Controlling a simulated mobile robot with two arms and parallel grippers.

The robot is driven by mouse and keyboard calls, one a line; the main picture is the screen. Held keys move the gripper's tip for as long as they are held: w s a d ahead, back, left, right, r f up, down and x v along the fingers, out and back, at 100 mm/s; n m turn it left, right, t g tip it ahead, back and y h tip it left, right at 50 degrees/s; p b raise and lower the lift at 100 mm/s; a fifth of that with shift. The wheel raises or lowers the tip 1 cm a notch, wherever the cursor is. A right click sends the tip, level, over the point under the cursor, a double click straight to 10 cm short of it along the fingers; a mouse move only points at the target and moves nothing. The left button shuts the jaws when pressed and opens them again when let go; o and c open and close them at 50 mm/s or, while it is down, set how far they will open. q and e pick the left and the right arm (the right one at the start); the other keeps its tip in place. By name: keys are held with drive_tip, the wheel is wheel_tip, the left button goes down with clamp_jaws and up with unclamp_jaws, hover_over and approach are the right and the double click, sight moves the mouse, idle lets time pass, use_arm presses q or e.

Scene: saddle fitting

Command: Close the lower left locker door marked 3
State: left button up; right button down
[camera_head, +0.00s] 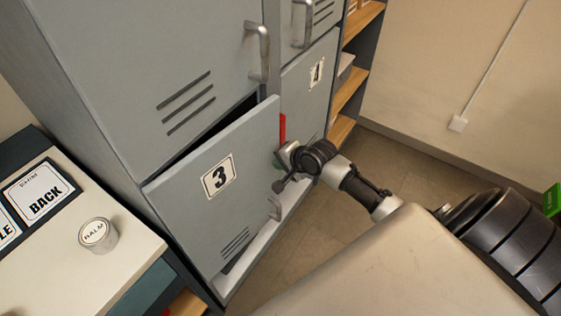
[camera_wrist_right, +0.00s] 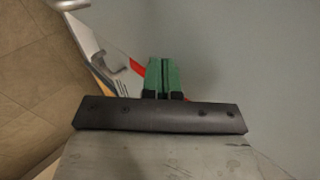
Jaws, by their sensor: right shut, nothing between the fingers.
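The grey locker door marked 3 (camera_head: 195,195) is at the lower left of the locker in the head view. It stands ajar; a dark gap shows along its top, wider toward the right. Its handle (camera_head: 274,209) is low near its right edge. My right gripper (camera_head: 281,159) is at the door's right edge, its tips partly hidden there; I cannot tell whether they touch it. In the wrist view the green fingers (camera_wrist_right: 163,76) are shut together and empty, in front of a plain grey surface. My left gripper is not in view.
Door 4 (camera_head: 307,85) is right of door 3, with a red strip (camera_head: 282,129) between them. The upper left door (camera_head: 150,60) looks shut. A table (camera_head: 110,270) with a balm tin (camera_head: 98,235) stands at left. Shelves (camera_head: 349,90) stand at right; the floor beside them is clear.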

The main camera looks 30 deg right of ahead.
drive_tip(key=shift+n+y, duration=0.5)
drive_tip(key=shift+n, duration=0.2)
drive_tip(key=w, duration=0.2)
drive_tip(key=w+a, duration=0.1)
drive_tip(key=w, duration=0.1)
drive_tip(key=shift+w, duration=0.1)
drive_tip(key=shift+w+r, duration=0.1)
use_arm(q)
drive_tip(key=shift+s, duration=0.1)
use_arm(e)
drive_tip(key=shift+r, duration=0.1)
drive_tip(key=shift+a+r, duration=0.1)
